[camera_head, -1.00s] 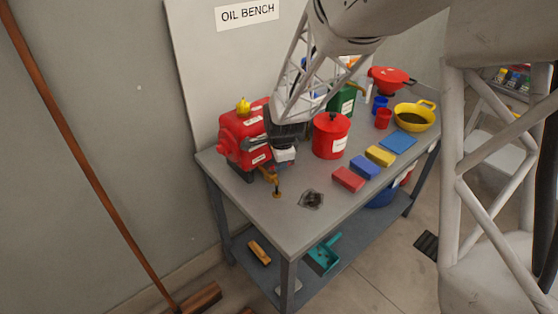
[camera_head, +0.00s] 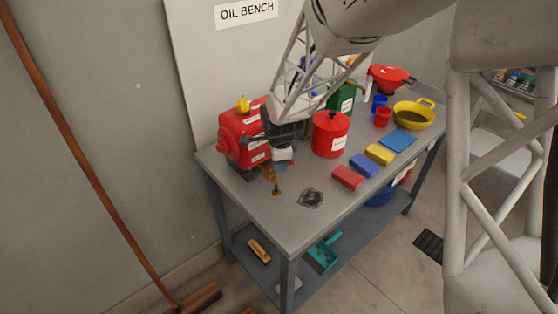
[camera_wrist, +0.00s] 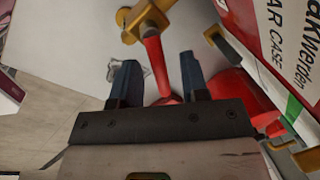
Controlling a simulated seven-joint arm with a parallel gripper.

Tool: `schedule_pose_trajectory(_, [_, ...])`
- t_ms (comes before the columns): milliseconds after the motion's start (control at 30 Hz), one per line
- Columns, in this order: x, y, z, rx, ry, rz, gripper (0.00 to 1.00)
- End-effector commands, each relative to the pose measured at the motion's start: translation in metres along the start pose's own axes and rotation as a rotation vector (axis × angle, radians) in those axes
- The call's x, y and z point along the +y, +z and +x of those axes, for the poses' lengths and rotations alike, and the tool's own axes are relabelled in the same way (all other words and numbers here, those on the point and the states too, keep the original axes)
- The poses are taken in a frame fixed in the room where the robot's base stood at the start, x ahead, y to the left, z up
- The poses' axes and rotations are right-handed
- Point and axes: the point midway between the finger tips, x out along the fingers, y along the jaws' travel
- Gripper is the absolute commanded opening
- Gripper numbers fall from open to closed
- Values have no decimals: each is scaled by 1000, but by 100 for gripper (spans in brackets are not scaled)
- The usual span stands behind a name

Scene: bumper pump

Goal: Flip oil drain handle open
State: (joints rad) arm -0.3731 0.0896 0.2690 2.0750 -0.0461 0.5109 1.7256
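The red pump (camera_head: 240,138) stands at the left end of the grey bench, with a brass drain valve (camera_head: 271,175) low on its front. In the wrist view the brass valve (camera_wrist: 145,20) is at the top, and a red handle (camera_wrist: 154,62) runs down from it. My gripper (camera_wrist: 158,60) is open, its two dark fingers apart on either side of the handle's line. I cannot tell whether either finger touches it. In the head view my gripper (camera_head: 284,150) is beside the pump's front, and the handle is mostly hidden.
A red lidded can (camera_head: 330,135) stands right of my gripper. A dark stain or rag (camera_head: 311,198) lies before the valve. Red, blue and yellow blocks (camera_head: 364,165) and a yellow pan (camera_head: 413,116) are farther right. The bench's front left corner (camera_head: 285,245) is clear.

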Motion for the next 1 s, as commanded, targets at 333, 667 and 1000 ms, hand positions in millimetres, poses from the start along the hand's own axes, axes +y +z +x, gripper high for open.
schedule_pose_trajectory(333, [1,0,-2,0,1,0,41])
schedule_pose_trajectory(667, [0,0,-26,0,0,-1,41])
schedule_pose_trajectory(1000, [0,0,-65,0,0,-1,41])
